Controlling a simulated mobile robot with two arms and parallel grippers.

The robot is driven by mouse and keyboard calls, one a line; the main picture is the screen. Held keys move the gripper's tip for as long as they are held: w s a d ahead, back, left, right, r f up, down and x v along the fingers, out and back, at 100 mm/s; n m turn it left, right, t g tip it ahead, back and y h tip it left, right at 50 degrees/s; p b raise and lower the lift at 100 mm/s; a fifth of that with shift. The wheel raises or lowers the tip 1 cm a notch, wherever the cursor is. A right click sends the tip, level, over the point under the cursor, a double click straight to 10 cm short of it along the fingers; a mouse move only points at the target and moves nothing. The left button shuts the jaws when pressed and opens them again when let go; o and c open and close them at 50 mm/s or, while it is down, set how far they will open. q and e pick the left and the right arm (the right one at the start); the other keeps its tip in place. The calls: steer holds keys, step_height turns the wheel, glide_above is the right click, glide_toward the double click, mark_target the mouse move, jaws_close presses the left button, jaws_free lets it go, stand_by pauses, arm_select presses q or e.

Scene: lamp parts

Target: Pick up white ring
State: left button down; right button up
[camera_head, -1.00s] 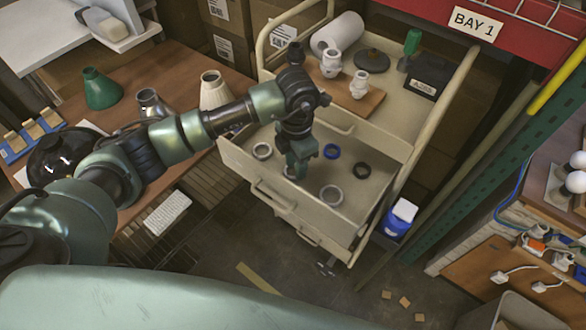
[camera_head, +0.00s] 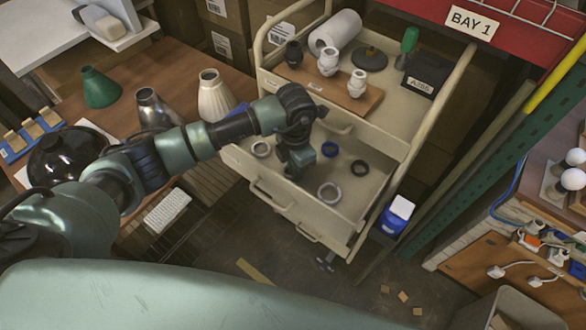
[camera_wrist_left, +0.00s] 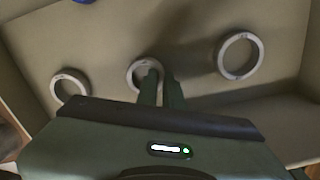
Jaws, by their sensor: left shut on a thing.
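My left gripper (camera_head: 292,176) reaches down into the open drawer (camera_head: 252,190). In the left wrist view its two narrow green fingers (camera_wrist_left: 161,88) are close together on the near right part of a white ring's wall. This white ring (camera_wrist_left: 133,75) is the middle one of three light rings there; one finger overlaps its opening and the other is outside it. In the head view the gripper hides this ring. Another white ring (camera_head: 261,149) lies to the left and a larger greyish-white ring (camera_head: 330,193) lies to the right. My right gripper is out of view.
A blue ring (camera_head: 330,149) and a dark ring (camera_head: 360,168) lie in the same drawer. The cart top (camera_head: 385,105) above holds a wooden board (camera_head: 318,88) with sockets, a paper roll (camera_head: 335,32) and a black box (camera_head: 424,78).

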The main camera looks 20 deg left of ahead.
arm_select(q)
steer(key=shift+r, duration=0.15)
step_height(320, 180, up, 20)
steer(key=b, duration=0.4)
steer(key=s+a+f+m, duration=0.3)
steer(key=s+m, duration=0.3)
steer(key=m, duration=0.8)
steer(key=s+a+f+m, duration=0.25)
steer(key=s+m, duration=0.45)
steer(key=m, duration=0.7)
steer(key=w+d+r+n+t+b, duration=0.1)
steer(key=w+d+r+n+t, duration=0.15)
steer(key=d+r+n, duration=0.5)
steer(key=w+d+r+n+t+b, duration=0.1)
steer(key=w+d+r+n, duration=0.25)
steer(key=r+n, duration=0.65)
steer(key=s+d+r+n+t+y, duration=0.1)
steer(key=s+d+r+n+t, duration=0.1)
steer(key=s+d+r+n, duration=0.2)
steer(key=s+d+r+n+t+y+b, duration=0.1)
steer(key=s+d+r+n, duration=0.4)
steer(key=r+n, duration=0.5)
steer(key=shift+s+d+r+n+t+y, duration=0.25)
steer(key=shift+n+t+y, duration=0.35)
steer(key=shift+n, duration=1.85)
